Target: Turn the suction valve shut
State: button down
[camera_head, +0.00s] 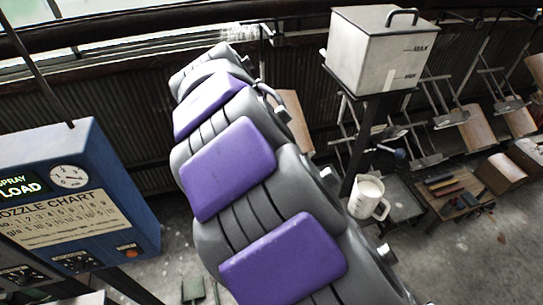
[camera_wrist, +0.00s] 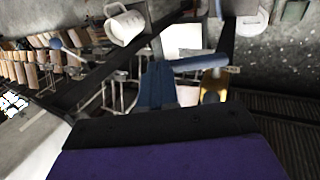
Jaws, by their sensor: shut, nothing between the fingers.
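My gripper (camera_wrist: 160,125) fills the bottom of the wrist view as a purple body with a black front edge. It is shut and holds nothing. Just beyond that edge is a blue upright piece (camera_wrist: 157,86) with a blue bar (camera_wrist: 200,64) leading right; this may be the suction valve and its lever, but I cannot tell for sure, nor whether the gripper touches it. In the head view my purple and grey arm covers the middle, and the fingertips cannot be made out. A dark blue knob (camera_head: 399,154) is beside the tank stand; it also shows in the wrist view (camera_wrist: 57,43).
A pale tank (camera_head: 370,60) with MAX and MIN marks stands on a dark post. A white jug (camera_head: 368,197) is below it. A blue control box (camera_head: 75,195) is at left. A low bench (camera_head: 455,190) carries tools.

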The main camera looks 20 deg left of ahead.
jog(key=shift+w+d+f+g+y, duration=0.1)
jog(key=shift+w+f+g+y, duration=0.25)
jog(key=shift+y, duration=0.45)
jog(key=shift+w+f+g+y, duration=0.25)
jog(key=shift+f+g+y, duration=0.5)
jog(key=shift+y, duration=0.25)
jog(key=shift+w+d+f+g+y+b, duration=0.15)
jog(key=shift+d+g+y+b, duration=0.15)
jog(key=shift+d+y, duration=0.35)
jog(key=shift+s+a, duration=0.2)
jog(key=shift+a, duration=0.15)
